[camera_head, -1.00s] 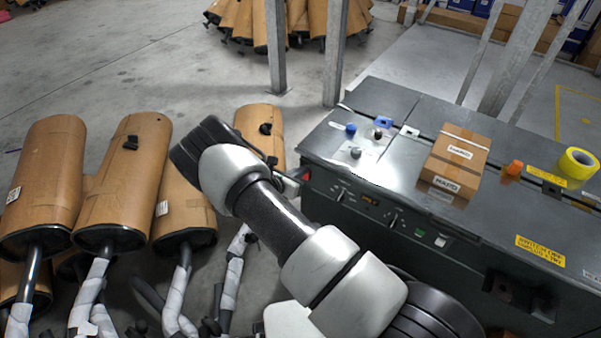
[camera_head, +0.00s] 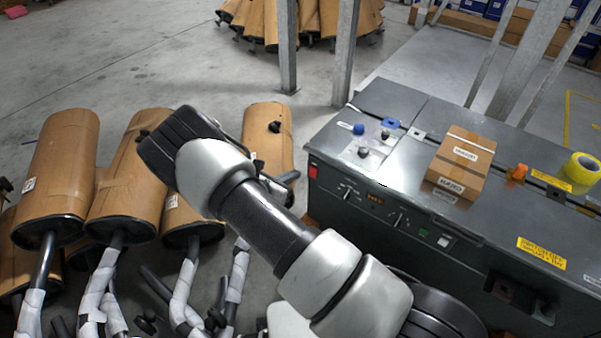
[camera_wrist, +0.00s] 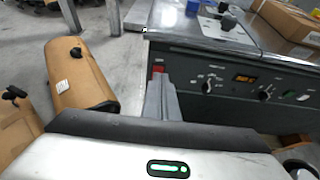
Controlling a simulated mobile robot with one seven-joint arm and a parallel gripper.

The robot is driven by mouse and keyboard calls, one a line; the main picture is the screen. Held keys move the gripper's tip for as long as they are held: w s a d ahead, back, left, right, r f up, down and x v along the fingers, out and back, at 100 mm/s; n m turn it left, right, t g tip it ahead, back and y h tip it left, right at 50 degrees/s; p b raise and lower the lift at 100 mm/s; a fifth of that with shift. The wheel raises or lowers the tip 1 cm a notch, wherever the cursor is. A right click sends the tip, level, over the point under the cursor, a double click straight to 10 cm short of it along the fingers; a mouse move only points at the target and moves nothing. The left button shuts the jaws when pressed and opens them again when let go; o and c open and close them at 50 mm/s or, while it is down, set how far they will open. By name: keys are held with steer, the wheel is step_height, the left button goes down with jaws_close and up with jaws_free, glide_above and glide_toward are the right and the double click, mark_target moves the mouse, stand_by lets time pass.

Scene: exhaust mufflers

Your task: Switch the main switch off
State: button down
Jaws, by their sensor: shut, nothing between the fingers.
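The black machine (camera_head: 300,150) stands at the right with a control panel on its front. A small red switch (camera_head: 313,168) sits at the panel's left end, taken as the main switch. It also shows in the wrist view (camera_wrist: 158,68), directly beyond my fingertips and partly covered by them. Its on or off position cannot be made out. My gripper (camera_wrist: 161,84) is shut and empty, pointing at the switch. In the head view its fingers (camera_head: 291,177) show just left of the switch, with a small gap.
The panel also has a knob (camera_head: 347,193), an orange display (camera_head: 375,199), a green button (camera_head: 423,232) and a white button (camera_head: 442,240). A cardboard box (camera_head: 461,163) and yellow tape (camera_head: 581,168) lie on top. Brown mufflers (camera_head: 130,180) crowd the left floor.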

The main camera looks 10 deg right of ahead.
steer(key=shift+r+v, duration=0.2)
steer(key=shift+v, duration=0.65)
steer(key=shift+r+v, duration=0.2)
steer(key=shift+v, duration=0.65)
steer(key=shift+w+d, duration=0.1)
steer(key=shift+w, duration=0.05)
steer(key=s+d+r+m+g+y, duration=0.1)
steer(key=s+d+r+m+g, duration=0.15)
steer(key=s+r+m, duration=0.4)
steer(key=s+d+r+m+g, duration=0.15)
steer(key=d+r+m, duration=0.25)
steer(key=r, duration=0.5)
steer(key=s+d+r+m+g+y, duration=0.1)
steer(key=s+d+r+m+g, duration=0.15)
steer(key=d+r+m, duration=0.4)
steer(key=s+a+r+m+t+y, duration=0.1)
steer(key=s+a+r+m+y, duration=0.15)
steer(key=s+r, duration=0.35)
steer(key=s+a+r+m+t+y, duration=0.1)
steer(key=s+r+m+y, duration=0.1)
steer(key=s+r+m, duration=0.35)
steer(key=s+a+r+m+t+y, duration=0.1)
steer(key=s+a+r+m+y, duration=0.2)
steer(key=s, duration=0.6)
step_height(320, 180, up, 18)
steer(key=n+p, duration=0.1)
steer(key=p, duration=1.7)
steer(key=shift+d+r, duration=0.25)
steer(key=shift+d, duration=0.05)
steer(key=shift+w, duration=0.1)
